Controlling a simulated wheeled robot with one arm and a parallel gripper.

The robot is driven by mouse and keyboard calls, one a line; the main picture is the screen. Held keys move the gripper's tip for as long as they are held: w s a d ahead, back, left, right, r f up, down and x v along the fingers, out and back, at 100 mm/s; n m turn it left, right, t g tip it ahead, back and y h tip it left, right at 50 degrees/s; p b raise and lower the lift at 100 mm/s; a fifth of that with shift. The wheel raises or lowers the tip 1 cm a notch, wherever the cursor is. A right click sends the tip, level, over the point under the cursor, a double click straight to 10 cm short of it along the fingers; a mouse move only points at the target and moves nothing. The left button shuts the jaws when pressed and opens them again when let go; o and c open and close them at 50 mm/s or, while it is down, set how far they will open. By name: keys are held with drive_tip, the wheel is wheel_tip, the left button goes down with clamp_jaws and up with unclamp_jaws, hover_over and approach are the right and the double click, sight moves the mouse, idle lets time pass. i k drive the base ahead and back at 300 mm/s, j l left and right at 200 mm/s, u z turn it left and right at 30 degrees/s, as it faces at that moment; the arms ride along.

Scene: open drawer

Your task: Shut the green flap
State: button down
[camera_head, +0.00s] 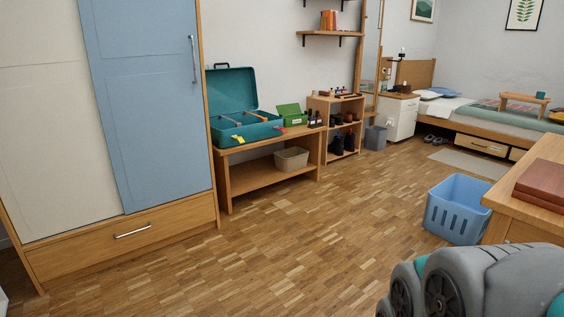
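A small green box (296,121) stands on the wooden bench along the wall. Its green flap (288,109) appears raised and tilted back; details are too small to be sure. To its left on the same bench is a larger teal toolbox (258,131). The toolbox lid (232,88) stands open, upright against the wall, with orange-handled and yellow items at the box. My gripper is not in view; a grey and teal part of my body fills the bottom right corner, far from the bench.
The bench (240,176) holds a beige basket (292,159) on its lower shelf. A wardrobe (150,110) stands left, a shoe rack (346,104) right of the bench. A blue laundry basket (456,207) and wooden table (545,165) are at right. The middle floor is clear.

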sight(284, 110)
drive_tip(key=i, duration=2.8)
drive_tip(key=i+l+u, duration=0.1)
drive_tip(key=i, duration=1.3)
drive_tip(key=i+l, duration=0.1)
drive_tip(key=i, duration=1.25)
